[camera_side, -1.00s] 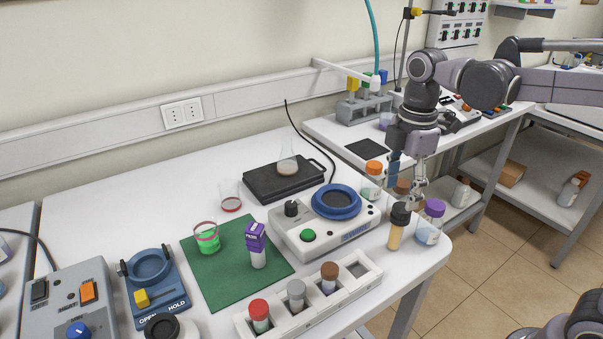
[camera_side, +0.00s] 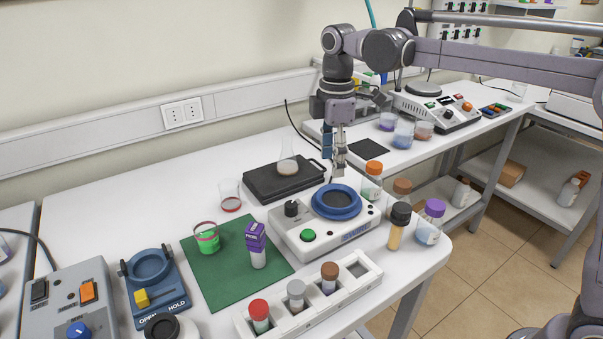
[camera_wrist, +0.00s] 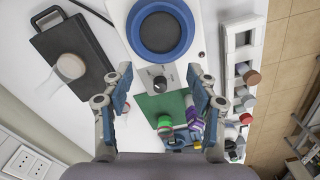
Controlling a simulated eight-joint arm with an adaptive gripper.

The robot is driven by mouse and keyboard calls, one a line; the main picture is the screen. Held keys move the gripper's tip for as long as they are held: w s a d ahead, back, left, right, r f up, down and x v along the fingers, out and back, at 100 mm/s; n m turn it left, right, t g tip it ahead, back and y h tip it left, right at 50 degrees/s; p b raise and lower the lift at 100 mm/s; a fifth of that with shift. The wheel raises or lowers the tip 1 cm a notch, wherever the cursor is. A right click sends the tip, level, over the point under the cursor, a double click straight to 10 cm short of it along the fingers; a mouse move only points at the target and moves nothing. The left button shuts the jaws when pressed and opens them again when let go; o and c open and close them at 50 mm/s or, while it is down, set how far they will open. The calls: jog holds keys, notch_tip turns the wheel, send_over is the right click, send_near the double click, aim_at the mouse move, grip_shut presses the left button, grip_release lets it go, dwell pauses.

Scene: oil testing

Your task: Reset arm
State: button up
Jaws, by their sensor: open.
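My gripper (camera_side: 335,160) hangs above the back of the white device with the blue ring (camera_side: 337,201), pointing down. In the wrist view my gripper (camera_wrist: 161,92) has its two fingers spread apart with nothing between them. The device's black knob (camera_wrist: 160,83) and the green mat (camera_wrist: 165,105) show below the gap. The gripper is empty, clear of the bottles.
A flask (camera_side: 287,160) stands on a black hotplate (camera_side: 268,185) left of the gripper. Bottles with orange (camera_side: 374,167), black (camera_side: 401,212) and purple (camera_side: 435,207) caps stand at the right table edge. A white rack (camera_side: 345,303) holds several capped vials in front. A purple-topped vial (camera_side: 257,250) stands on the green mat.

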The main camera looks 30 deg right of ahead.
jog(key=w+a+f, duration=0.1)
jog(key=w+a, duration=0.4)
jog(key=w, duration=0.1)
jog(key=shift+m, duration=0.3)
jog(key=shift+f, duration=0.1)
jog(key=shift+d, duration=0.1)
jog(key=s+d+n, duration=0.1)
jog(key=s+d, duration=0.7)
jog(key=s, duration=0.4)
jog(key=shift+s+d+r, duration=0.2)
jog(key=shift+d+r, duration=0.1)
jog(key=shift+r, duration=0.1)
